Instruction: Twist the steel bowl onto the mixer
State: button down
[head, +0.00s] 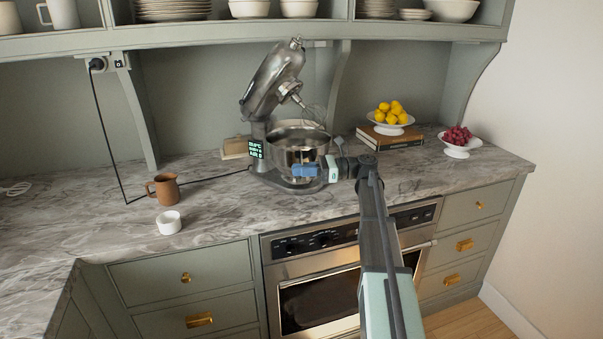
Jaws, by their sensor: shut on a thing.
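The stand mixer (274,82) stands on the marble counter with its head tilted up and a whisk (314,112) hanging from it. The steel bowl (298,135) sits upright over the mixer's base, below the raised head. My gripper (305,171) is at the front of the bowl, reaching in from the right, and is shut on the bowl. The exact grip point, probably low on the bowl's side or handle, is too small to make out. The gripper hides part of the bowl's lower side, and I cannot tell whether the bowl is locked to the base.
A brown mug (164,189) and a small white cup (169,222) stand at left. A power cord (118,150) runs to the mixer. Lemons (391,112) on books (390,137) and a bowl of red fruit (457,142) stand at right. Shelves (330,36) overhang the counter.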

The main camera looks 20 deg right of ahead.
jog(key=shift+w+d, duration=0.35)
jog(key=shift+w, duration=0.6)
jog(key=shift+w+d, duration=0.4)
jog(key=shift+w, duration=0.5)
jog(key=shift+w+d, duration=0.35)
jog(key=shift+w, duration=0.6)
jog(key=shift+f, duration=1.1)
dwell(0.7)
jog(key=shift+w+a+m+t, duration=0.1)
jog(key=shift+a+m+t, duration=0.4)
jog(key=shift+a+t, duration=0.2)
jog(key=shift+a, duration=0.15)
jog(key=shift+w+a+m+t+h, duration=0.15)
jog(key=shift+a+m+t+h, duration=0.15)
jog(key=shift+t+h, duration=0.15)
jog(key=shift+w+a+m+t, duration=0.15)
jog(key=shift+a+m+t, duration=0.15)
jog(key=shift+t, duration=0.15)
jog(key=shift+w+a, duration=0.1)
jog(key=shift+a, duration=0.05)
